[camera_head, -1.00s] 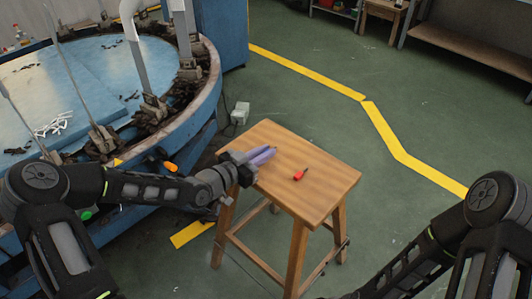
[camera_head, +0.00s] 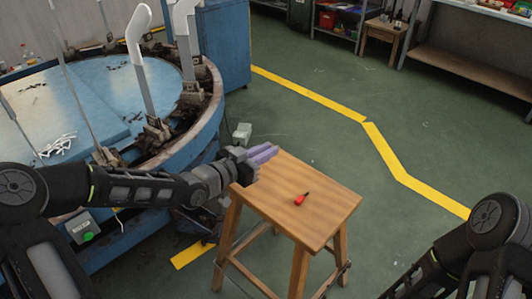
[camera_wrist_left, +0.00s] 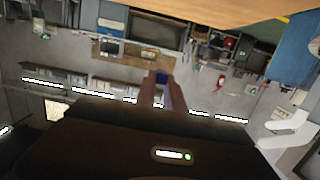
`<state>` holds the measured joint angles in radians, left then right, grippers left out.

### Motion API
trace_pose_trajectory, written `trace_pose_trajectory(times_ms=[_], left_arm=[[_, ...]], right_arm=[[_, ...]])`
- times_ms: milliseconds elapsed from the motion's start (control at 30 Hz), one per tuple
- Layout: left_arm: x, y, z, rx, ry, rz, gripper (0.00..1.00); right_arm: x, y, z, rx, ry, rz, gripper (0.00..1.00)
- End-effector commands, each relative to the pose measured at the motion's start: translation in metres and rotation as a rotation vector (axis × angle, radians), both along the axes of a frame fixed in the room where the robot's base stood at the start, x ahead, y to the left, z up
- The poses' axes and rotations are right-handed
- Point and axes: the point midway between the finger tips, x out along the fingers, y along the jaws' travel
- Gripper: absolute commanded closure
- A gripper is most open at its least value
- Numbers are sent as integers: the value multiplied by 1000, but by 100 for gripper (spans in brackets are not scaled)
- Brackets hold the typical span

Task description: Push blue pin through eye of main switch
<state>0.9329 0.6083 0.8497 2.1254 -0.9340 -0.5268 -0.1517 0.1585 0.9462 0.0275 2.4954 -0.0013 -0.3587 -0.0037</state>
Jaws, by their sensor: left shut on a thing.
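My left gripper (camera_head: 264,154) has purple fingers and is above the far left corner of the wooden stool. It also shows in the left wrist view (camera_wrist_left: 162,82). It is shut on a small blue thing (camera_wrist_left: 161,77), seemingly the blue pin, whose tip shows between the fingertips. In the head view I cannot make the pin out. I cannot identify the main switch or its eye for sure. A grey box with a green button (camera_head: 87,236) is on the machine's side, behind my left arm. My right gripper is out of view; only its arm shows at lower right.
The round blue machine (camera_head: 205,135) with upright white forms (camera_head: 138,32) fills the left. A small grey box (camera_head: 242,133) stands behind the stool. The green floor to the right is open.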

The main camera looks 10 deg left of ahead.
Motion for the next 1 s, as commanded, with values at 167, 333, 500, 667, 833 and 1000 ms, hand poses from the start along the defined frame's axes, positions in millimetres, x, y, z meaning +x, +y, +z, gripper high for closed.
trace_pose_trajectory(times_ms=[167,333,500,667,833,1000], left_arm=[[0,0,0,0,0,0,100],[0,0,0,0,-1,1,100],[-1,-3,15,1,-1,23,100],[-3,-1,40,0,1,112,100],[-8,20,59,-2,6,316,100],[-23,53,50,0,8,524,100]], right_arm=[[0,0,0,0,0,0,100],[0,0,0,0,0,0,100],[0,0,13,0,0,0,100],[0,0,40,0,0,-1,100],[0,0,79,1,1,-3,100],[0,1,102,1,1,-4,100]])
